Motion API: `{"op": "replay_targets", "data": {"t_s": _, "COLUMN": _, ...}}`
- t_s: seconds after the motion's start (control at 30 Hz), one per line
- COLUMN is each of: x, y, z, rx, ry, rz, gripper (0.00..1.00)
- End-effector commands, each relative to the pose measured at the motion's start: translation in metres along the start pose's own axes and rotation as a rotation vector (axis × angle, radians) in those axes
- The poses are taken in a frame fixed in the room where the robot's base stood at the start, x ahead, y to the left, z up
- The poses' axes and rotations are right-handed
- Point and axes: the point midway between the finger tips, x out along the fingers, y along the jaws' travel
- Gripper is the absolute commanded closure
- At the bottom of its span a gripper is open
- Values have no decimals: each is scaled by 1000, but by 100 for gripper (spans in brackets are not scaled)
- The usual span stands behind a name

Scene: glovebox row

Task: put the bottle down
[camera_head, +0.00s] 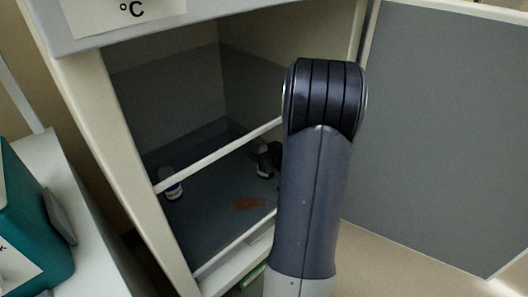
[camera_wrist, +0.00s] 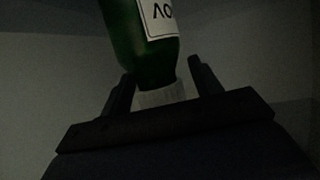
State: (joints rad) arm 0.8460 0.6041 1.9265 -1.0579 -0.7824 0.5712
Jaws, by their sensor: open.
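A green bottle (camera_wrist: 143,45) with a white label (camera_wrist: 162,17) fills the upper middle of the wrist view. Its pale cap (camera_wrist: 162,95) points toward my gripper (camera_wrist: 161,82). My gripper is open, with one finger on each side of the cap and neck. In the head view my arm hides most of the gripper, and the green bottle cannot be made out.
An open cabinet (camera_head: 80,75) with a "°C" sign (camera_head: 130,12) has pale bars across its opening. Inside are a small white-and-dark item (camera_head: 172,185), a dark item (camera_head: 265,160) and a brownish stain (camera_head: 248,203). A grey door (camera_head: 440,130) stands open right. A teal box (camera_head: 30,225) sits left.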

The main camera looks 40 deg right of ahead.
Motion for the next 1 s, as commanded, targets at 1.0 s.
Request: {"op": "replay_targets", "data": {"t_s": 1.0, "x": -120, "y": 0, "z": -4, "rx": 0, "ry": 0, "rz": 1, "gripper": 40}}
